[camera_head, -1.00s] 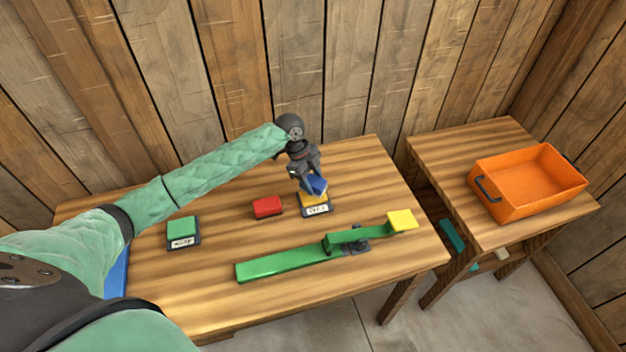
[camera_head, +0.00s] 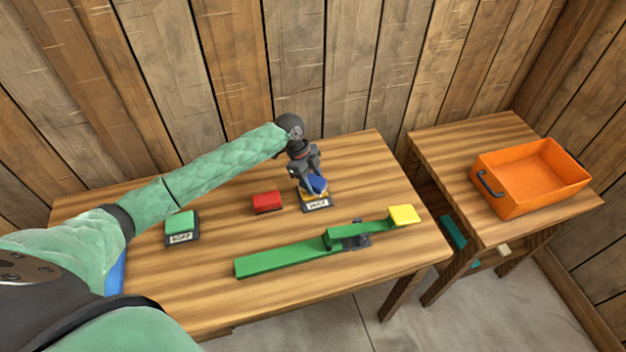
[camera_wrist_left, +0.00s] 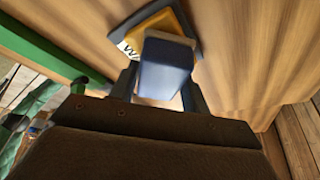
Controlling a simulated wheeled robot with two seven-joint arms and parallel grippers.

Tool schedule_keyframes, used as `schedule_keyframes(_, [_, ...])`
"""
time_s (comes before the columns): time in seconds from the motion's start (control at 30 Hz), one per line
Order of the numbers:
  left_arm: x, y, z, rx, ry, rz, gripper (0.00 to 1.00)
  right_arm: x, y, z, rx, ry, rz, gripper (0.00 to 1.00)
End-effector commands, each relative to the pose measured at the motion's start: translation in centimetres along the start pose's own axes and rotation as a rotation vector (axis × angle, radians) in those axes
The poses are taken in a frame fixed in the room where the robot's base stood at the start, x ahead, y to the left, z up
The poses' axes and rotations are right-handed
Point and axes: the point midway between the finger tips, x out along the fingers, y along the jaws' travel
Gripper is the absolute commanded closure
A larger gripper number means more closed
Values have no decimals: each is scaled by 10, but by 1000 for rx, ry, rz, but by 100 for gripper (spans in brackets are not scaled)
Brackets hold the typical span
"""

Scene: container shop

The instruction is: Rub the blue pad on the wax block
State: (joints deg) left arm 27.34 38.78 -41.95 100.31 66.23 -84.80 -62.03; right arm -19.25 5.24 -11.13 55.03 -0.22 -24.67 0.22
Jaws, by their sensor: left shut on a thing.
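My left gripper (camera_head: 311,178) is shut on the blue pad (camera_head: 316,184), and the pad also shows between the fingers in the left wrist view (camera_wrist_left: 164,66). The wax block (camera_head: 325,195) is orange-yellow and sits in a dark holder with a white label (camera_head: 317,205) near the back of the table. It shows behind the pad in the left wrist view (camera_wrist_left: 157,28). The pad is over the block and looks very low on it or touching; contact is hard to tell. The pad and fingers hide much of the block. My right gripper is not in view.
A red block (camera_head: 267,202) lies to the left of the wax block. A green block (camera_head: 180,222) sits in a labelled holder farther left. A long green bar (camera_head: 280,262) with a yellow block (camera_head: 404,214) lies in front. An orange bin (camera_head: 508,197) stands on the right-hand table.

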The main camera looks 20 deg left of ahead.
Motion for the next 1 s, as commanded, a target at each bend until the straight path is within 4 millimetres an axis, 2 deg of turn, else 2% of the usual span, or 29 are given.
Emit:
schedule_keyframes(0.6, [2, 0, 1, 0, 0, 0, 72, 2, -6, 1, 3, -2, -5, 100])
schedule_keyframes(1.0, [6, 0, 2, 0, 0, 0, 72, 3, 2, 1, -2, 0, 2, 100])
